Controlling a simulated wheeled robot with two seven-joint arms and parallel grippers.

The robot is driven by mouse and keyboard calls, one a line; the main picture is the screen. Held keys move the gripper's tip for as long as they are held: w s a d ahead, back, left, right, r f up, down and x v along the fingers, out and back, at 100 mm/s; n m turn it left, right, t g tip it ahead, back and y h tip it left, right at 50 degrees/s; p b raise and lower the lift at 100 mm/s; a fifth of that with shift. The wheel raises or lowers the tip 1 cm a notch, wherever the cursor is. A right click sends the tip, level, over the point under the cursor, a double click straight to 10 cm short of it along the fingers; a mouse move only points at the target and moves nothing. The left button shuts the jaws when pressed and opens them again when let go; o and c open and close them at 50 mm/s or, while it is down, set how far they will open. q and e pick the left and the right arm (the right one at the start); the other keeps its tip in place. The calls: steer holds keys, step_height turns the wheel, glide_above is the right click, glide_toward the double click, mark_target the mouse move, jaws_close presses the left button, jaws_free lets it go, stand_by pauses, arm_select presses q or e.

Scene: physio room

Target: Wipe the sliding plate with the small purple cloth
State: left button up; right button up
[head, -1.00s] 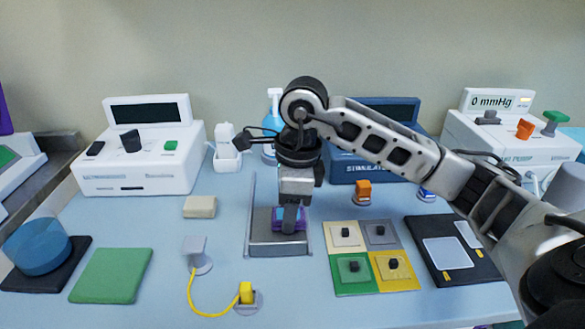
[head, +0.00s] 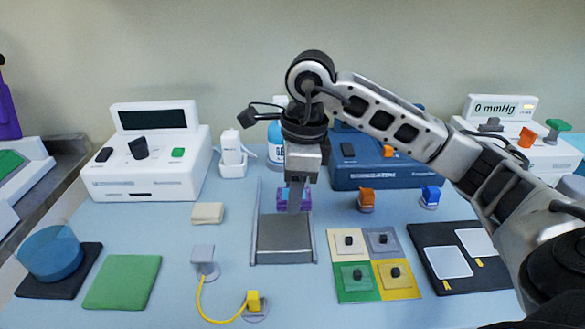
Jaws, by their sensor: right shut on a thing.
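The small purple cloth (head: 282,201) is held in my right gripper (head: 295,205), whose jaws are shut on it. The gripper points down over the far end of the grey sliding plate (head: 284,240). The near part of the plate is bare. The gripper hides part of the cloth and the plate's far end, so I cannot tell whether the cloth touches the plate. My left gripper is not in view.
A beige block (head: 208,213) lies left of the plate, and a grey holder (head: 203,256) with a yellow cable stands at the front left. Coloured square pads (head: 358,283) lie to the right. A spray bottle (head: 275,150) and a blue stimulator (head: 372,178) stand behind.

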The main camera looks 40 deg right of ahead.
steer(key=shift+r+p, duration=0.8)
steer(key=shift+r, duration=0.55)
